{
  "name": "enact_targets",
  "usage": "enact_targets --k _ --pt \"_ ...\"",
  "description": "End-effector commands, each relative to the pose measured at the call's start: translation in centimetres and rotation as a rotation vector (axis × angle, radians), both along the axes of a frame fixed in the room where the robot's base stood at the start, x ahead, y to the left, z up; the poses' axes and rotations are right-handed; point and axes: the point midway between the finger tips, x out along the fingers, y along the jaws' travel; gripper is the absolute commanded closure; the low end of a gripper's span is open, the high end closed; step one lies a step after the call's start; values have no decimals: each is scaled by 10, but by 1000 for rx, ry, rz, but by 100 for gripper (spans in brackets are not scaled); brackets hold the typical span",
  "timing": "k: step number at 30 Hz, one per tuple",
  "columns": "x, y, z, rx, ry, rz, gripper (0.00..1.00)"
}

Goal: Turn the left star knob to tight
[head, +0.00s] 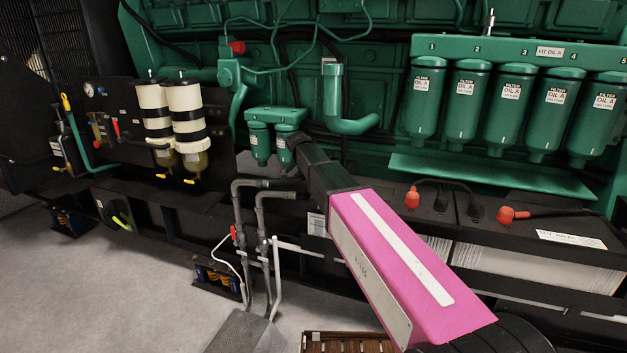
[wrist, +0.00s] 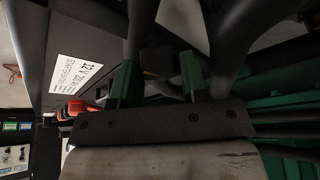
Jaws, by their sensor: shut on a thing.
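In the wrist view, my gripper (wrist: 157,80) has its two green-faced fingers on either side of a dark knob-like thing, which I take to be the left star knob (wrist: 157,62). The jaws are closed on it. The knob is in deep shadow, so its lobes, its pointer and any tight marking cannot be made out. The fingers and the knob cannot be made out there.
Dark pipes crowd the gripper in the wrist view, with a labelled battery (wrist: 75,60) to the left. In the head view, batteries with red terminal caps (head: 412,197) lie right of the arm, and grey pipes (head: 262,230) stand below. Open floor (head: 130,290) is at lower left.

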Motion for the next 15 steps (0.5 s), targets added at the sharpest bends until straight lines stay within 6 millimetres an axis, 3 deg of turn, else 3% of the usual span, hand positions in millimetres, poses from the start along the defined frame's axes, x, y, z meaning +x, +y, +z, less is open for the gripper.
enact_targets --k 12,13,15 --pt "-1 0 0 1 1 -10 83" --pt "-1 0 0 1 1 -10 53" --pt "-1 0 0 1 1 -10 34"
